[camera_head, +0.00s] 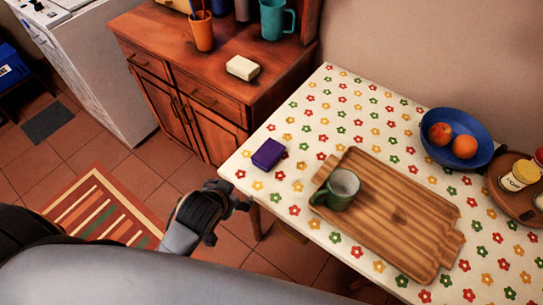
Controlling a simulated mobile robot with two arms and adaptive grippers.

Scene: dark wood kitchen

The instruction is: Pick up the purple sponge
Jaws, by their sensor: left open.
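The purple sponge (268,154) lies on the flower-patterned tablecloth (320,117), close to the table's left edge. It is a small purple block. My left gripper (240,200) is beside the table's left edge, a little below and left of the sponge in the picture, and apart from it. It is open with nothing seen between its fingers, though the fingers are small and dark here. My right gripper is not in view.
A wooden tray (400,215) with a green mug (338,190) stands right of the sponge. A blue bowl (477,135) of fruit and a round tray (507,202) with jars are farther right. A wooden cabinet (208,97) stands behind. The cloth around the sponge is clear.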

